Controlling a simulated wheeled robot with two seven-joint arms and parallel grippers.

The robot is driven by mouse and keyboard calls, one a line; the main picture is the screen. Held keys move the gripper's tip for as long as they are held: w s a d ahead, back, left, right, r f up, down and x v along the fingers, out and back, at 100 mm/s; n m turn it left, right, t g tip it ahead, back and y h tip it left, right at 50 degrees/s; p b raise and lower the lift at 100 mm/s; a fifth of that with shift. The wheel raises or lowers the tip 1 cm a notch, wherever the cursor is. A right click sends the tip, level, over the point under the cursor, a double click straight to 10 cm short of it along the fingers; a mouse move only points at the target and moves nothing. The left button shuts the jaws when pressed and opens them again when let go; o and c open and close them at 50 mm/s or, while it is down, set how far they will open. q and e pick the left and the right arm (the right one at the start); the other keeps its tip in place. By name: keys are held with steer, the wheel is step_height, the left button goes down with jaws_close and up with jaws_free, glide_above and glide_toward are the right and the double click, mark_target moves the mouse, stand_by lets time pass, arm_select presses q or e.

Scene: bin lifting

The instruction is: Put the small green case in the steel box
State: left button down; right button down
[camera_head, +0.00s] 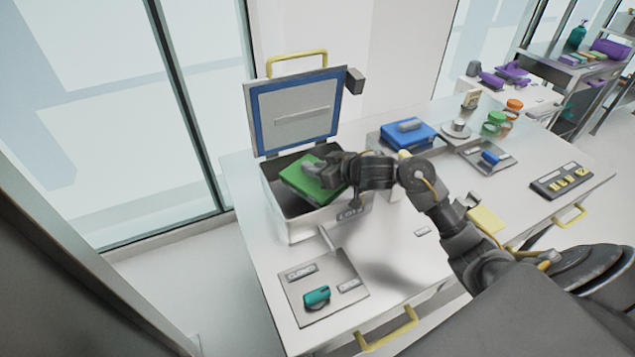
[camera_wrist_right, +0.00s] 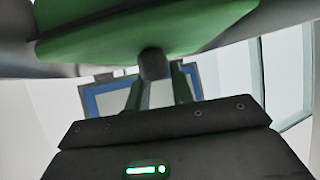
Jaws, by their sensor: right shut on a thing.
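The small green case (camera_head: 309,181) is tilted at the mouth of the steel box (camera_head: 288,228), whose lid (camera_head: 297,110) with a blue seal stands open behind it. My right gripper (camera_head: 318,174) is shut on the green case and holds it over the opening. In the right wrist view the green case (camera_wrist_right: 145,30) fills the top, and the open lid (camera_wrist_right: 105,98) shows beyond. How deep the case sits in the box is hard to tell, since the front wall and my arm hide part of it. My left gripper is not in view.
A plate with a teal knob (camera_head: 316,297) lies in front of the box. A blue case (camera_head: 408,133) sits to the right, with green and orange-lidded jars (camera_head: 494,123), a tray with a blue item (camera_head: 490,158) and a dark panel (camera_head: 561,180) beyond. Bare table lies at front centre.

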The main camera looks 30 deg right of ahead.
step_height(320, 180, down, 4)
steer(key=shift+b, duration=0.5)
steer(key=shift+w+f, duration=0.2)
steer(key=shift+f, duration=0.15)
steer(key=shift+f, duration=0.15)
steer(key=c, duration=1.2)
jaws_free()
